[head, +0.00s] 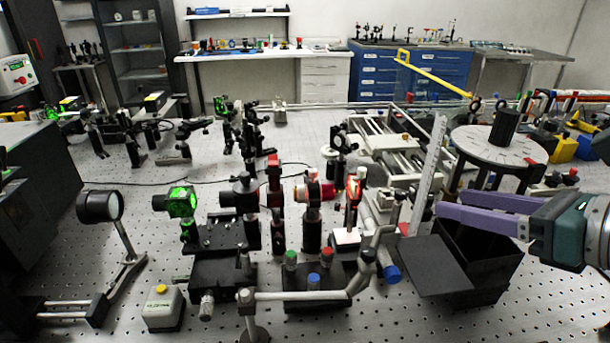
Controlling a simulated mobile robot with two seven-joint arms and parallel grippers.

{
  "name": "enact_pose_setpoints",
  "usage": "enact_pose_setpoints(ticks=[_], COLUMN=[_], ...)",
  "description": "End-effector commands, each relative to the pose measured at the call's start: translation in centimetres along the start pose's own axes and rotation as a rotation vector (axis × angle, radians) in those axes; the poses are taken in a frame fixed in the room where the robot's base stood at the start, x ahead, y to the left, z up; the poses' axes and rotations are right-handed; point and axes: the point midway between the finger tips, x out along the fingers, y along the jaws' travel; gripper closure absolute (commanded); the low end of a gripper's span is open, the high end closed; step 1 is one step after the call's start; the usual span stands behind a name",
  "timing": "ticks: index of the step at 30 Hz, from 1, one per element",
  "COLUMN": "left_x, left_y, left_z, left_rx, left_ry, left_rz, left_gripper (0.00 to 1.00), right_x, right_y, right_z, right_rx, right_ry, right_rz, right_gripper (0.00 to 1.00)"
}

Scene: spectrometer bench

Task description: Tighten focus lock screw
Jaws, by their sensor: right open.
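My right gripper (450,203) comes in from the right edge with its two purple fingers apart and nothing between them. Its fingertips point left, above a black open box (485,265). No part in view can be surely told as the focus lock screw. A blue knob (391,274) sits on a grey bent-rod fixture (330,293), left of and below the fingertips in the picture, apart from them. Green, blue and red knobs (291,258) stand on a black base left of that fixture. My left gripper is not in view.
A black panel (433,266) juts left from the box. An upright ruler (426,170) and a round white dial table (497,146) stand behind the fingers.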

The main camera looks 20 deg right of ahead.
Motion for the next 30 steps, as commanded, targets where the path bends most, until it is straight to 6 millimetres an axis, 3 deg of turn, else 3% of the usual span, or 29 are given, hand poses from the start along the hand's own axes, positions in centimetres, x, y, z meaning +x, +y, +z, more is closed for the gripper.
enact_pose_setpoints(ticks=[5,18,24,30], left_x=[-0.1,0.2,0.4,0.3], left_y=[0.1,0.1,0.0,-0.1], left_z=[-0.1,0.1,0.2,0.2], left_rx=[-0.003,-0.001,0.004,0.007], left_ry=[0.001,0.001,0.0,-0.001], left_rz=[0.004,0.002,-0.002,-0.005], left_gripper=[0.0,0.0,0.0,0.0], right_x=[1.1,8.5,9.8,9.9], right_y=[-0.2,-0.1,-0.1,0.0], right_z=[0.0,-0.2,-0.1,-0.1], right_rx=[-0.021,-0.015,-0.016,-0.016], right_ry=[0.002,0.001,0.003,0.004], right_rz=[0.001,0.002,0.003,0.004], right_gripper=[0.49,0.49,0.49,0.49])
